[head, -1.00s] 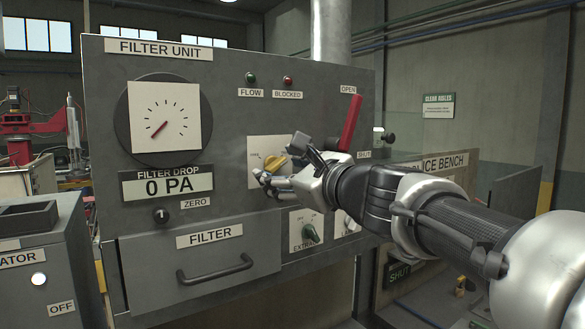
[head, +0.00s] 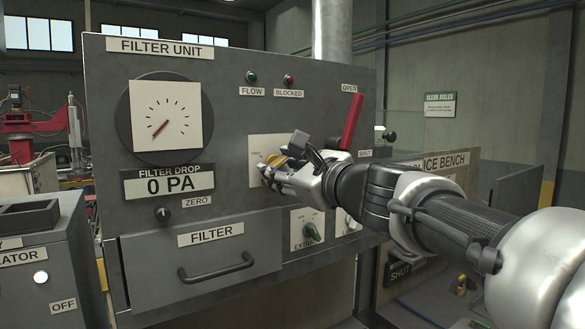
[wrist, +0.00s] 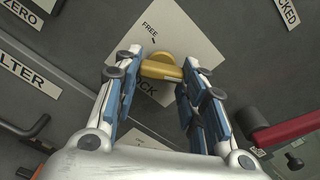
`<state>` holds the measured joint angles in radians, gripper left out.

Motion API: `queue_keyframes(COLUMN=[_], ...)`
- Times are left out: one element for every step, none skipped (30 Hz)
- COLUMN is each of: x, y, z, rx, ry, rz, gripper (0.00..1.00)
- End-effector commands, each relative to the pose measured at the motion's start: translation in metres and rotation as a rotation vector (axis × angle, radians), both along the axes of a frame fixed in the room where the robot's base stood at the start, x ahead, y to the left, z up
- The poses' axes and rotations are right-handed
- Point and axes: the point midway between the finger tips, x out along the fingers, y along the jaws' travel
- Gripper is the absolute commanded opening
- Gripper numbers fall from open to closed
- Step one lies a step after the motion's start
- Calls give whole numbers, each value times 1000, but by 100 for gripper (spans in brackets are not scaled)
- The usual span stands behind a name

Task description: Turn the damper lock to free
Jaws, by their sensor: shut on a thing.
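The damper lock is a yellow knob (wrist: 161,68) on a pale square plate (wrist: 200,45) on the filter unit's front. In the wrist view the plate reads FREE above the knob and a partly hidden word ending in "OCK" below it. My gripper (wrist: 160,72) has its two fingers on either side of the knob and is shut on it. In the head view my gripper (head: 276,170) covers much of the plate, and only part of the yellow knob (head: 294,162) shows.
A red lever (head: 350,121) stands close right of my gripper, between OPEN and SHUT labels. The EXTRACT knob (head: 310,231) is just below. The FILTER drawer handle (head: 216,268) juts out lower left. A gauge (head: 165,116) is at upper left.

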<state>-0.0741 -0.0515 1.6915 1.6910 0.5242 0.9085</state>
Motion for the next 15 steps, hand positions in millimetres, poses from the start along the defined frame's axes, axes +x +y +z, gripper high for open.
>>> queue_keyframes(x=[0,0,0,0,0,0,0,0,0,0,0,0,0,0,0], y=[0,0,0,0,0,0,0,0,0,0,0,0,0,0,-1], z=[0,0,0,0,0,0,-1,-1,-1,-1,-1,-1,-1,-2,-2], rx=[0,0,-2,-2,-5,-10,-14,-19,-29,-38,-49,-63,-78,-95,-116], ry=[0,0,-1,-2,-3,-7,-10,-14,-21,-27,-35,-46,-54,-65,-81], rz=[0,0,0,0,0,0,0,1,1,1,0,0,0,0,0], gripper=[14,14,14,14,14,14,14,14,14,14,14,14,14,14,14])
